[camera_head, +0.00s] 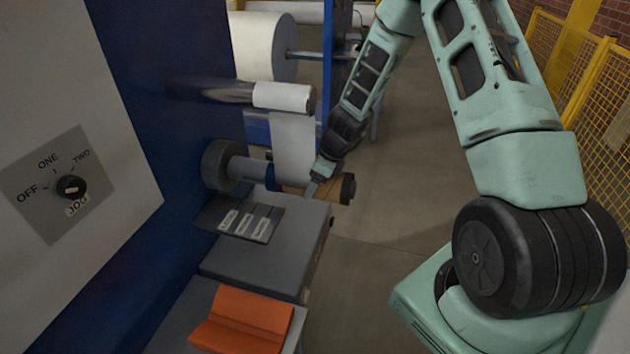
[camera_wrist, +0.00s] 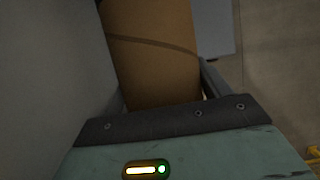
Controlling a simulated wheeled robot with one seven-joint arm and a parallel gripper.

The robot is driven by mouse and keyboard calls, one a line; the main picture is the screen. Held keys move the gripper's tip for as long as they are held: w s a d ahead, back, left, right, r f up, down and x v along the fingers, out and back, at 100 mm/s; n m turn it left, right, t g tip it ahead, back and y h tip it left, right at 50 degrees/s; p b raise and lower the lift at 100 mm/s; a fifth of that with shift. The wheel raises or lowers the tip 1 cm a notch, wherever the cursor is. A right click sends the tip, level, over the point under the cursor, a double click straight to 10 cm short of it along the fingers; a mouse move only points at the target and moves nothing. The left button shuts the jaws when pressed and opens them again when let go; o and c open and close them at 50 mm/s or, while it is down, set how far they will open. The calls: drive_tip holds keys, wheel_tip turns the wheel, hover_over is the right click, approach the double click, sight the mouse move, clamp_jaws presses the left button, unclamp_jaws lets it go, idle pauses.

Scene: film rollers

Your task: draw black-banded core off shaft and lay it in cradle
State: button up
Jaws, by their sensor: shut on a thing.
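A tan cardboard core (camera_head: 334,190) with a black end (camera_head: 348,189) lies in line with the grey shaft (camera_head: 246,170), right of the shaft's blue collar (camera_head: 270,177). How much of the shaft is inside it is hidden. My gripper (camera_head: 314,187) reaches down from above and is shut on the core. In the wrist view the tan core (camera_wrist: 152,55) runs between the two fingers, with a thin dark line around it. The orange cradle (camera_head: 242,322), with a V-shaped top, stands empty at the lower left, nearer than the core.
A grey cabinet (camera_head: 262,264) with a dark labelled plate (camera_head: 240,219) on it lies below the shaft. A white web (camera_head: 293,145) hangs from a roller (camera_head: 284,96) behind the core. A blue machine wall (camera_head: 180,130) bounds the left. Open floor (camera_head: 385,230) lies to the right.

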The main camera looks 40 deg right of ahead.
sight(355, 183)
drive_tip(key=shift+s+d+b, duration=0.6)
drive_tip(key=shift+s+d, duration=0.15)
drive_tip(key=shift+s, duration=0.25)
drive_tip(key=shift+s+d+b, duration=0.6)
drive_tip(key=shift+s+d, duration=0.15)
drive_tip(key=shift+s, duration=0.25)
drive_tip(key=shift+s+d+b, duration=0.5)
drive_tip(key=shift+s+d, duration=0.3)
drive_tip(key=shift+s, duration=0.2)
drive_tip(key=shift+s+d+b, duration=0.45)
drive_tip(key=shift+s+d, duration=0.3)
drive_tip(key=shift+s, duration=0.2)
drive_tip(key=shift+s+d+b, duration=0.35)
drive_tip(key=shift+s+d, duration=0.45)
drive_tip(key=shift+s, duration=0.2)
drive_tip(key=shift+s+d+b, duration=0.35)
drive_tip(key=shift+s+d, duration=0.4)
drive_tip(key=shift+s, duration=0.25)
drive_tip(key=shift+s+d+b, duration=0.2)
drive_tip(key=shift+s+d, duration=0.6)
drive_tip(key=shift+s, duration=0.2)
drive_tip(key=shift+s+d+b, duration=0.2)
drive_tip(key=shift+s+d, duration=0.55)
drive_tip(key=shift+s, duration=0.2)
